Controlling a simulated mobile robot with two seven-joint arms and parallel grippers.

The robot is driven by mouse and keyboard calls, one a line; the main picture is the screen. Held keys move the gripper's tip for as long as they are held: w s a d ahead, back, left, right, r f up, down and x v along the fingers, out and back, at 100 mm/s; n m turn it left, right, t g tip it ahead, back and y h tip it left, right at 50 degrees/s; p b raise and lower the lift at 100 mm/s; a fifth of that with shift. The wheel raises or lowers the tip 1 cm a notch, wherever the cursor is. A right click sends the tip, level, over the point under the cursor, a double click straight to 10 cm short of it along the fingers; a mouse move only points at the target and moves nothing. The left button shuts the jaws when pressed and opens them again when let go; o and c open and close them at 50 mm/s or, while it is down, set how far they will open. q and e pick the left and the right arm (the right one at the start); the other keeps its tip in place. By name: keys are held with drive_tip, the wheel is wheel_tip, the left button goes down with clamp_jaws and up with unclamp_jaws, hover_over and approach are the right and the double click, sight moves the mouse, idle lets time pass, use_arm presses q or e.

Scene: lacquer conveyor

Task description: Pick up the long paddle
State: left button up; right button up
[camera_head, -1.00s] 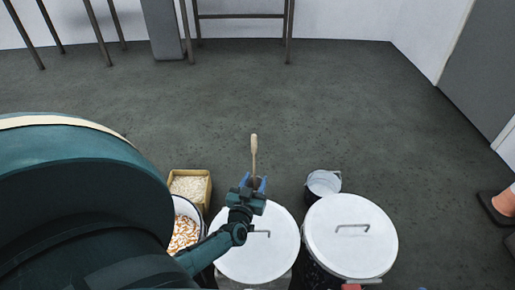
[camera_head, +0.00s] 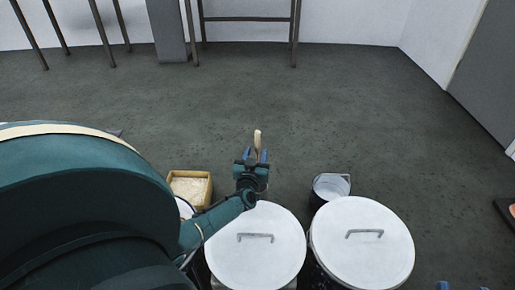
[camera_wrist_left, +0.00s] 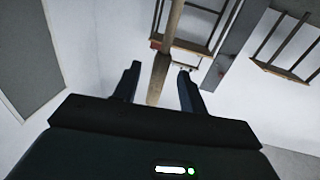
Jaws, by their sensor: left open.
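The long paddle is a pale wooden stick; its light end (camera_head: 257,138) rises past my left gripper in the head view. In the left wrist view the paddle (camera_wrist_left: 164,65) runs from the top edge down between the two dark fingers. My left gripper (camera_head: 256,156) is open around the paddle, with a finger on each side. In the wrist view the left gripper (camera_wrist_left: 160,80) shows gaps between the paddle and both fingers. The paddle's lower part is hidden in the head view. My right gripper cannot be made out.
Two drums with white handled lids (camera_head: 255,262) (camera_head: 340,252) stand at the bottom. A small metal bucket (camera_head: 331,187) and a yellowish box (camera_head: 205,201) of pale material stand behind them. Small blue bits at the bottom right edge are unclear.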

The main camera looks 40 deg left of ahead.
sight(257, 150)
use_arm(q)
drive_tip(key=b+x, duration=0.2)
drive_tip(key=x, duration=0.1)
drive_tip(key=shift+w+a+f, duration=0.15)
drive_tip(key=shift+a+f, duration=0.05)
drive_tip(key=shift+f, duration=0.05)
drive_tip(key=shift+w+r, duration=0.15)
use_arm(e)
drive_tip(key=shift+w+a+r+t+y, duration=0.1)
drive_tip(key=shift+w+r+t+y, duration=0.15)
drive_tip(key=shift+r+y, duration=0.4)
use_arm(q)
drive_tip(key=shift+c, duration=0.5)
clamp_jaws()
